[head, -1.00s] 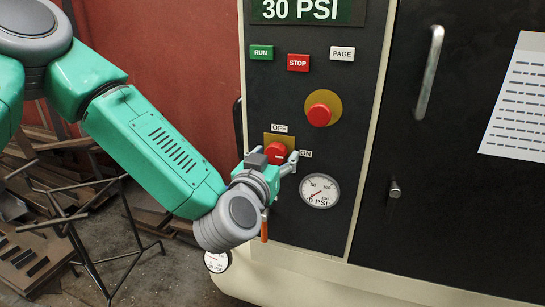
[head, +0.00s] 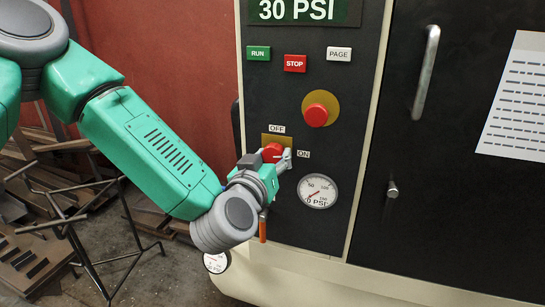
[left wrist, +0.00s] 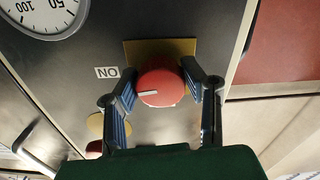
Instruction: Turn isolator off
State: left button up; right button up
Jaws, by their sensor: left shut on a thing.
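The isolator is a round red knob (head: 272,151) on a yellow plate on the dark control panel, with an OFF label (head: 277,129) above and an ON label (head: 303,154) to its right. In the left wrist view the knob (left wrist: 160,88) has a white mark pointing towards the ON label (left wrist: 107,72), which appears upside down there. My left gripper (head: 274,157) is at the knob. Its blue-padded fingers (left wrist: 161,72) are shut on the knob from both sides. Part of the knob is hidden by the gripper in the head view. My right gripper is not in view.
A red button (head: 316,114) on a yellow disc sits above right of the isolator. RUN (head: 258,53), STOP (head: 295,63) and PAGE (head: 339,54) buttons are higher up. A round gauge (head: 318,191) is below right. Dark metal stands (head: 85,225) are on the floor at left.

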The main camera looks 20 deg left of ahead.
pick_arm(q)
jog(key=n, duration=0.3)
jog(key=shift+f+n, duration=0.1)
jog(key=shift+n, duration=0.2)
jog(key=n, duration=0.4)
jog(key=shift+d+n+b, duration=0.1)
jog(key=shift+n+b, duration=0.2)
jog(key=shift+b, duration=0.05)
jog(key=n, duration=0.3)
jog(key=shift+f+n+b, duration=0.1)
jog(key=shift+n+b, duration=0.2)
jog(key=shift+b, duration=0.05)
jog(key=shift+n+b, duration=0.45)
jog(key=shift+n, duration=1.55)
jog(key=o, duration=1.1)
jog(key=shift+s, duration=0.1)
jog(key=shift+o, duration=0.3)
